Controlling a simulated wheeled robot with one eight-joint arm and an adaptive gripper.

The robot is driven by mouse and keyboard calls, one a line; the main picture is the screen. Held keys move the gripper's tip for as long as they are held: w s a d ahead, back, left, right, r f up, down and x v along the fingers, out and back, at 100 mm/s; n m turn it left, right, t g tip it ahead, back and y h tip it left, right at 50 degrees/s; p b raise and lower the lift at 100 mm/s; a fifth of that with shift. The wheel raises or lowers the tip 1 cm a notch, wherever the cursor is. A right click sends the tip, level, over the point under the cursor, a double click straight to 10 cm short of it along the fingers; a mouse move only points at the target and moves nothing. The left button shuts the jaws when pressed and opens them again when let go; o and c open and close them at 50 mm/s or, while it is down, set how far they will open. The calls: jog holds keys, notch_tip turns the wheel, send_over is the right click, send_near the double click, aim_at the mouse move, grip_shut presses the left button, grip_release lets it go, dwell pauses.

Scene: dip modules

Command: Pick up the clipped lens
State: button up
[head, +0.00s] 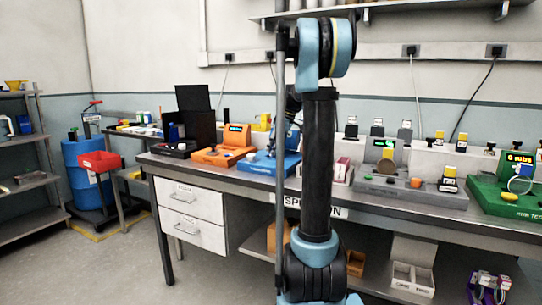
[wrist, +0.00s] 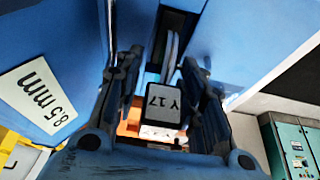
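In the wrist view my gripper (wrist: 163,100) has its two dark blue fingers spread. I cannot tell for sure whether this is the clipped lens. In the head view the blue station (head: 262,165) stands on the bench, and my arm hides most of the gripper there.
An orange station (head: 218,154) stands left of the blue one. A grey station (head: 425,190) and a green station (head: 500,200) stand to the right. The bench (head: 235,178) is crowded, with a drawer unit (head: 190,215) below. Floor at the front left is clear.

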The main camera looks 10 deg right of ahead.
grip_shut()
